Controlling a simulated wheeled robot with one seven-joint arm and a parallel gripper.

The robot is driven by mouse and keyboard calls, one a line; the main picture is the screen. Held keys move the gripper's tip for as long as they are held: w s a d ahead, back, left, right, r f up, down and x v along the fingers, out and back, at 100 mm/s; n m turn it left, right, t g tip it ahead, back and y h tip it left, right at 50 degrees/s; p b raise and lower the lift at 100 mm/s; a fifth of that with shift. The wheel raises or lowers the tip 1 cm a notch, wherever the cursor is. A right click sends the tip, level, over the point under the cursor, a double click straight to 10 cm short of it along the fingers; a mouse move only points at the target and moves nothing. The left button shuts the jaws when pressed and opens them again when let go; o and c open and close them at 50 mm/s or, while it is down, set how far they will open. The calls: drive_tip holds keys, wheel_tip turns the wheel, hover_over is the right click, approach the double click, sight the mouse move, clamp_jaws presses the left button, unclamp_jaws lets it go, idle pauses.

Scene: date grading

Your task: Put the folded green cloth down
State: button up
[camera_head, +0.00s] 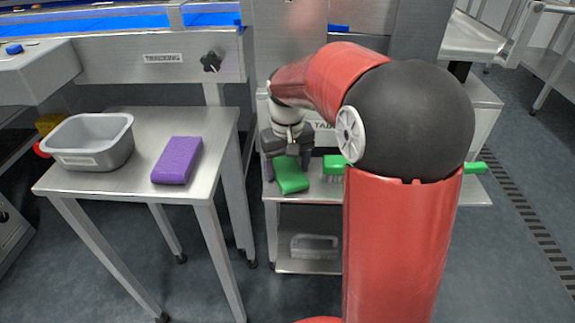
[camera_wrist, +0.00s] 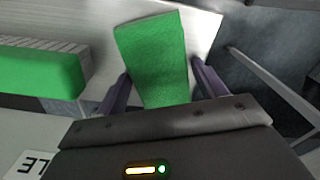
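The folded green cloth (camera_head: 291,176) is at the left end of the cart top (camera_head: 325,192), and appears to lie on it. It also shows in the wrist view (camera_wrist: 155,55), with its near end hidden by my gripper's body. My gripper (camera_head: 288,168) is low over the cloth, pointing down. In the wrist view its two purple fingers (camera_wrist: 163,75) stand apart on either side of the cloth, with a narrow gap visible at each side. The gripper looks open.
A green brush (camera_head: 334,165) with pale bristles lies just right of the cloth, partly behind my arm. A clear container (camera_head: 315,246) stands on the lower shelf. On the left table (camera_head: 130,190) are a grey tub (camera_head: 92,160) and a purple block (camera_head: 177,160).

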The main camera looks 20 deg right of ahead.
sight(287, 169)
drive_tip(key=shift+o, duration=0.8)
wheel_tip(287, 169, up, 11)
drive_tip(key=p, duration=0.1)
drive_tip(key=s+f+t, duration=0.1)
drive_tip(key=s+t, duration=0.1)
drive_tip(key=s, duration=0.9)
drive_tip(key=s+f+m+t, duration=0.1)
drive_tip(key=s+f+t, duration=0.1)
drive_tip(key=s, duration=0.9)
drive_tip(key=shift+f+t, duration=0.25)
drive_tip(key=shift+t, duration=0.55)
drive_tip(key=shift+o, duration=0.5)
